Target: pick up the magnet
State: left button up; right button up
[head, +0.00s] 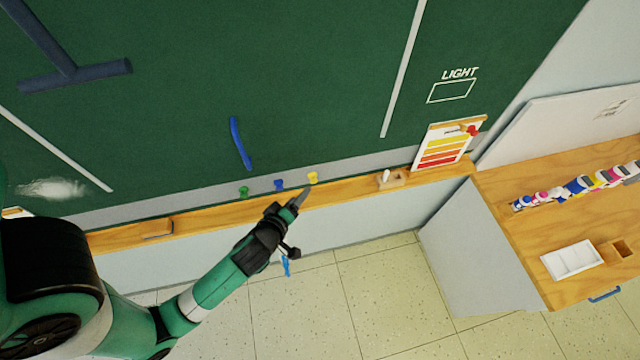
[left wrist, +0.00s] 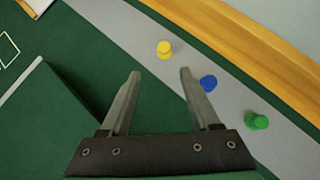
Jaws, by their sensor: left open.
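Three small magnets sit in a row on the grey strip under the green board: a green magnet (head: 243,192), a blue magnet (head: 279,185) and a yellow magnet (head: 312,177). My left gripper (head: 302,195) is close to the yellow one in the head view. In the left wrist view my left gripper (left wrist: 160,74) is open and empty. The yellow magnet (left wrist: 164,49) lies just beyond the gap between its fingertips. The blue magnet (left wrist: 208,82) is just outside the right finger, and the green magnet (left wrist: 257,122) is further right. My right gripper is not in view.
A wooden ledge (head: 345,187) runs below the strip, with a small wooden holder (head: 392,180) on it. A colour chart (head: 441,145) with a red magnet (head: 473,130) hangs at right. A wooden table (head: 520,255) with paint bottles and a white tray (head: 572,261) stands at far right.

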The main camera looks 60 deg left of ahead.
aim_at(312, 181)
pick_arm(q)
jog(key=shift+f+x, duration=0.2)
jog(key=shift+x, duration=2.7)
jog(key=shift+f+x, duration=0.2)
jog(key=shift+x, duration=2.75)
jog(key=shift+s+d, duration=0.15)
jog(key=shift+s, duration=0.1)
grip_shut()
